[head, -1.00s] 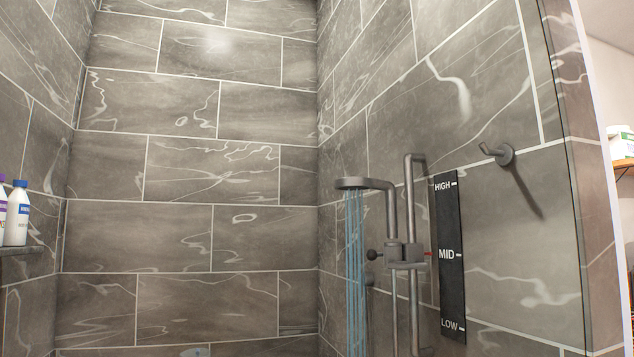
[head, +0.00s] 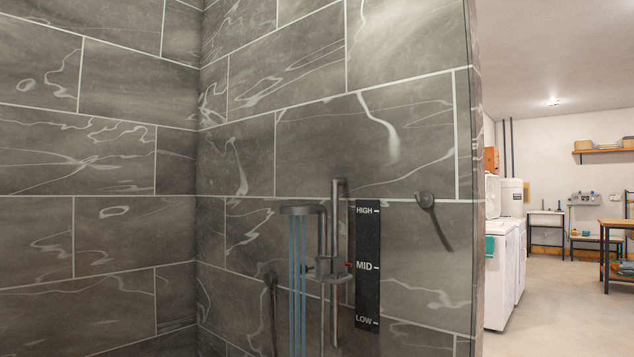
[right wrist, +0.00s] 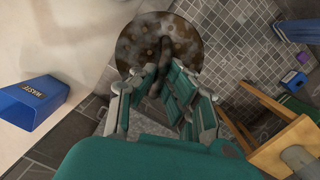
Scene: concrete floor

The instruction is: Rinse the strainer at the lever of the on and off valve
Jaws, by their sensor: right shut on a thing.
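A round, brown, speckled strainer (right wrist: 185,45) shows at the top of the right wrist view, its dark handle running down between my fingers. My right gripper (right wrist: 157,80) is shut on that handle. In the head view, a grey shower head (head: 303,210) on a rail runs with thin blue water. A dark, lever-like fitting (head: 271,280) is on the wall to its left; I cannot tell whether it is the on and off valve's lever. Neither gripper nor the strainer shows in the head view.
A black HIGH/MID/LOW scale (head: 367,290) and a wall hook (head: 426,200) are right of the rail. The tiled wall ends farther right, with white appliances (head: 502,275) and open floor beyond. A blue waste bin (right wrist: 35,102) and wooden furniture (right wrist: 285,150) show in the wrist view.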

